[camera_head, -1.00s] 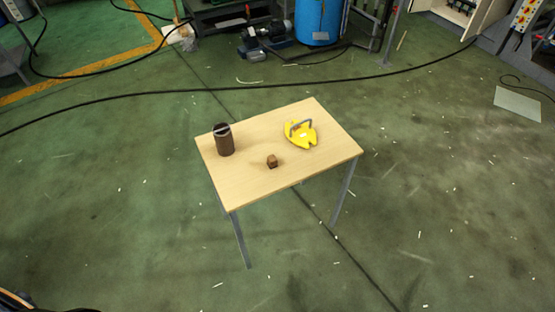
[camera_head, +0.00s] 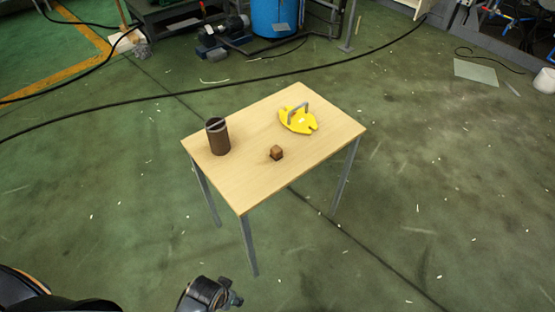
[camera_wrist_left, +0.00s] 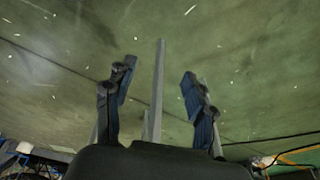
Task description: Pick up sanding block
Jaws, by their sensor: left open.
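A small brown block (camera_head: 276,153), the one that looks like the sanding block, lies on the light wooden table (camera_head: 250,190), near the middle of its top. My left gripper (camera_head: 232,293) shows at the bottom edge of the head view, below and in front of the table, well apart from the block. In the left wrist view my left gripper (camera_wrist_left: 159,75) is open with nothing between its fingers. The block does not show in that view; green floor and grey posts like table legs do. My right gripper is in neither view.
A dark brown cylindrical container (camera_head: 218,137) stands at the table's left side. A yellow object with a grey handle (camera_head: 297,119) lies toward the back right. A black cable (camera_head: 200,95) runs across the floor behind the table. The floor around the table is mostly clear.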

